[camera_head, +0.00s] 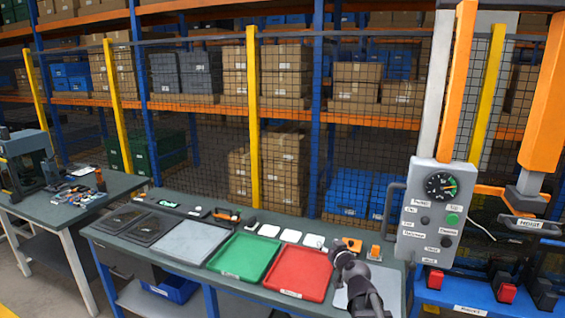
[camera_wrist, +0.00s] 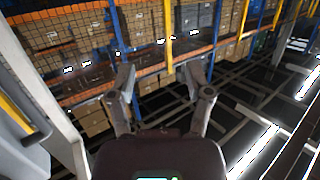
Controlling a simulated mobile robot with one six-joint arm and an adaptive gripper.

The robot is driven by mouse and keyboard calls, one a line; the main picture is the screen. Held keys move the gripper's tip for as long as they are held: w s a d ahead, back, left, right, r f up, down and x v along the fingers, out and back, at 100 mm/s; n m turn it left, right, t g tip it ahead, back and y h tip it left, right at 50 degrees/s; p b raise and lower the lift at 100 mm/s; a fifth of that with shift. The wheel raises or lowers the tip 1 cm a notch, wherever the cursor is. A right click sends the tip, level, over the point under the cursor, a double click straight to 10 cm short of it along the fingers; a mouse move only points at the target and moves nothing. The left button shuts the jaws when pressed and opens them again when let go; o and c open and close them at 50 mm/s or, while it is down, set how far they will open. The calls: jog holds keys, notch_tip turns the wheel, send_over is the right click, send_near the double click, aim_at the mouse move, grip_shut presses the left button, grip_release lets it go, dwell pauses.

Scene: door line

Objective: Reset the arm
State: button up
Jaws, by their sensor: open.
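In the head view my arm (camera_head: 362,285) rises at the lower right of the workbench, with its dark end near the bench's back edge, right of the red tray. Its fingers cannot be made out clearly there. In the wrist view my gripper (camera_wrist: 160,85) has its two fingers spread wide apart with nothing between them. Beyond the fingers the wrist view shows the shelving and mesh at a tilt.
The workbench (camera_head: 190,275) holds a green tray (camera_head: 245,258), a red tray (camera_head: 298,274) and a grey tray (camera_head: 191,241). A control panel (camera_head: 437,210) with a gauge and buttons stands at the right. Mesh fencing with yellow posts (camera_head: 253,115) runs behind. A second table (camera_head: 60,203) is at left.

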jog(key=s+a+f+n+g+b, duration=0.1)
jog(key=s+a+f+g+b, duration=0.1)
jog(key=s+f+g, duration=0.35)
jog(key=s+a+f+g+b, duration=0.1)
jog(key=s+f+g+b, duration=0.2)
jog(key=s+f, duration=0.5)
jog(key=s+d+f+m+g+h+b, duration=0.3)
jog(key=s+d+f+g, duration=0.2)
jog(key=s+f, duration=0.5)
jog(key=shift+s+d+g+h, duration=0.15)
jog(key=shift+s+g+h, duration=0.25)
jog(key=shift+g, duration=0.45)
